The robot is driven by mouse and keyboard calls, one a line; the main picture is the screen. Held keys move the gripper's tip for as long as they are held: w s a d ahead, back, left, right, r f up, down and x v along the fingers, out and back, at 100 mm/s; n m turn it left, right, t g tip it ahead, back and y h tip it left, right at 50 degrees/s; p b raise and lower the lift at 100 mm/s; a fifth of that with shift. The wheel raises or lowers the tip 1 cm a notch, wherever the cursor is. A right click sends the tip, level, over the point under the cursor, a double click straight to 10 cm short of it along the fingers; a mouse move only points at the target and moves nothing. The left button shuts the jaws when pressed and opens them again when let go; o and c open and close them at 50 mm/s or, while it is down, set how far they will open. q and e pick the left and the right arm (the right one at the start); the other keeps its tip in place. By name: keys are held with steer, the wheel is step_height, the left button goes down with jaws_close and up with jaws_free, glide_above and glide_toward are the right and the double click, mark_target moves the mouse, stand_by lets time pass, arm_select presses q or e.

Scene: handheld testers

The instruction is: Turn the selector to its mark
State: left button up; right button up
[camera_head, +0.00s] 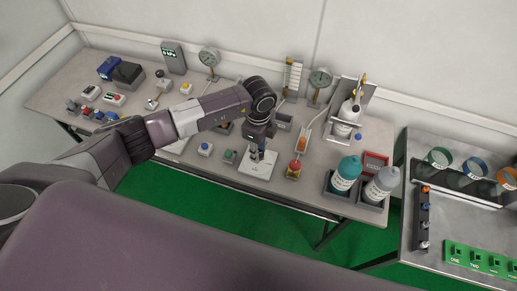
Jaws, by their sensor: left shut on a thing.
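My left gripper (257,151) points down over a white plate (254,169) near the front edge of the long grey table. It is shut on a small knob standing on that plate, which I take to be the selector. The fingers and wrist hide most of the knob. Its pointer and its mark are too small to make out. My right gripper is not in view.
Close by stand a green-button box (229,156), a blue-button box (205,149) and a red-topped yellow button (295,166). Gauges (320,78) stand behind. Two bottles (346,173) sit in dark holders to the right. A second table (409,170) stands further right.

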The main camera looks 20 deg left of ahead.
arm_select(q)
steer(key=n+p, duration=0.1)
steer(key=n, duration=0.4)
steer(key=shift+r+n+p, duration=0.15)
steer(key=shift+n+p, duration=0.15)
steer(key=shift+p, duration=0.1)
steer(key=n+p, duration=0.1)
steer(key=n, duration=0.3)
steer(key=shift+w+n+p, duration=0.1)
steer(key=shift+n+p, duration=0.2)
steer(key=shift+p, duration=0.1)
steer(key=o, duration=1.2)
steer(key=shift+c, duration=0.2)
step_height(320, 180, up, 12)
